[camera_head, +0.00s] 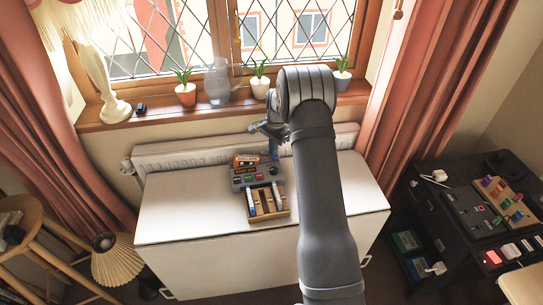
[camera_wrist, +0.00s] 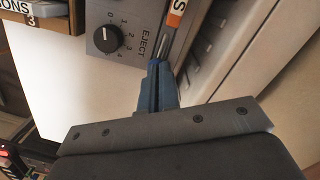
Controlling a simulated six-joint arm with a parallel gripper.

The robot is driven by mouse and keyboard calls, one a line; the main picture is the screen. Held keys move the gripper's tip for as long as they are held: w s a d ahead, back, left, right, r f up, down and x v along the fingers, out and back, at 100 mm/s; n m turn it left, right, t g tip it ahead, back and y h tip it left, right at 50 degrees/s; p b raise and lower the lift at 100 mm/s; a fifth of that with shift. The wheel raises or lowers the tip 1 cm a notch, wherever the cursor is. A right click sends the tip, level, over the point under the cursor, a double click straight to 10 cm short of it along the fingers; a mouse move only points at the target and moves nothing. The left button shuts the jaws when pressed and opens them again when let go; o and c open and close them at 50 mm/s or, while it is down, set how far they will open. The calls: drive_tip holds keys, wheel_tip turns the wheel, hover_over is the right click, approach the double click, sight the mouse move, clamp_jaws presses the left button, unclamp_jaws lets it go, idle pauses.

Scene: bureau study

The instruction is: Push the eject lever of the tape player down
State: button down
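In the head view my gripper (camera_head: 273,153) is at the player's back right.
A wooden tray (camera_head: 284,213) with cassettes stands in front of the player. The white cabinet top (camera_head: 185,215) is mostly clear. A radiator (camera_head: 190,154) runs behind it. Potted plants and a glass jug (camera_head: 217,85) stand on the sill above.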

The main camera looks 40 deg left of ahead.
drive_tip(key=shift+w+d+r, duration=0.15)
drive_tip(key=shift+w+r, duration=0.1)
drive_tip(key=shift+w, duration=0.45)
drive_tip(key=shift+w+d+r, duration=0.1)
drive_tip(key=shift+w+r, duration=0.1)
drive_tip(key=shift+w, duration=0.5)
wheel_tip(320, 180, up, 17)
drive_tip(key=w, duration=0.1)
drive_tip(key=shift+w+d+r, duration=0.15)
drive_tip(key=shift+w+r, duration=0.05)
drive_tip(key=shift+w, duration=0.15)
wheel_tip(320, 180, down, 17)
drive_tip(key=s, duration=0.1)
drive_tip(key=shift+s, duration=0.3)
